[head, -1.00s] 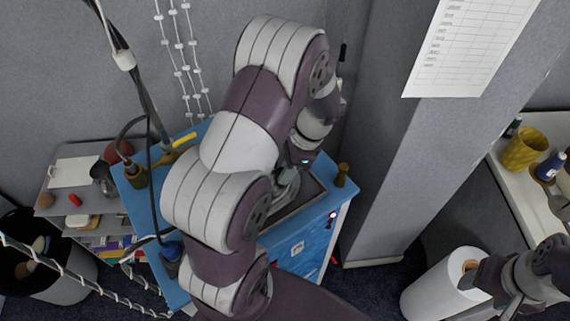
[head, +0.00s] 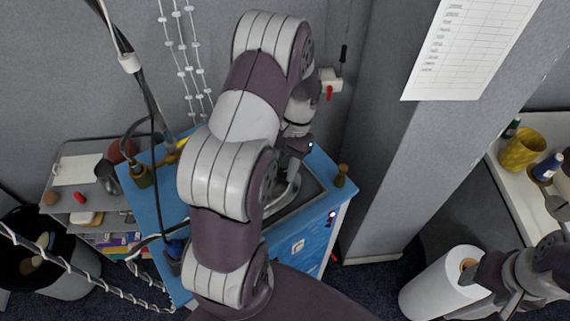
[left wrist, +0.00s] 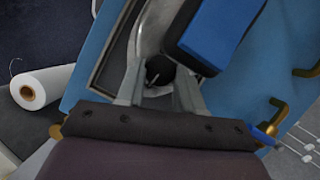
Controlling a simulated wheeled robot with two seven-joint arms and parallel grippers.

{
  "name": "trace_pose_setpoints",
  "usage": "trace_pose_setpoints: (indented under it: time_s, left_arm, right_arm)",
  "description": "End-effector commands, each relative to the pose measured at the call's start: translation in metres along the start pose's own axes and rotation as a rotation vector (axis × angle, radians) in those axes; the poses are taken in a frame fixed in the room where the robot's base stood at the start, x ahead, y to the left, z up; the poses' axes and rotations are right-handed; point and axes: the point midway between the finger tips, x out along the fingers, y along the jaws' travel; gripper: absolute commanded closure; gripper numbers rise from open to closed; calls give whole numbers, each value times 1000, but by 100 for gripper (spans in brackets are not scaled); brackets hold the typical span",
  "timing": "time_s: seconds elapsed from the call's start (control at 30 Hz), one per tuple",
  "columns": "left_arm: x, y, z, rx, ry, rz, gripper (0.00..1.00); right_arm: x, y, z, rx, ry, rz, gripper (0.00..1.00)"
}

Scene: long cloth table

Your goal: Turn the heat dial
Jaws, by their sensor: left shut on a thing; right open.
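A dark round knob with a pale mark, which looks like the heat dial (left wrist: 158,71), sits between the two fingers of my left gripper (left wrist: 158,92) in the left wrist view. The fingers are shut on it, one on each side. In the head view my left gripper (head: 291,165) is over the blue cabinet (head: 322,211), at the dark-framed recess in its top, and my arm hides the dial there. My right gripper (head: 490,287) is open and empty at the lower right, by a white roll.
A curved metal part (left wrist: 150,32) and a blue-topped dark block (left wrist: 222,32) are close to the left fingers. A brown peg (head: 341,175) stands on the cabinet's right corner. The white roll (head: 437,285) stands on the floor. A grey pillar (head: 405,160) rises right of the cabinet.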

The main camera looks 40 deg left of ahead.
Motion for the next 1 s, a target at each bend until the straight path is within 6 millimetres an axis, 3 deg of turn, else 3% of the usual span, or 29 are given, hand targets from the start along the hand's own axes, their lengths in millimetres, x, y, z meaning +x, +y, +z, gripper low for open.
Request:
trace_pose_setpoints:
  time_s: [0.8,0.83,0.87,0.9,1.0]
  left_arm:
    - [0,-1,0,-103,4,42,94]
    - [0,-1,0,-103,4,42,54]
    - [0,-1,0,-103,4,42,44]
    - [0,-1,0,-103,4,42,38]
    - [0,-1,0,-102,4,42,38]
  right_arm:
    - [-2,0,0,0,0,0,35]
    - [-2,0,0,0,0,0,35]
    - [-2,0,0,0,0,0,35]
    - [-2,0,0,0,0,0,35]
    - [-2,0,0,0,0,0,35]
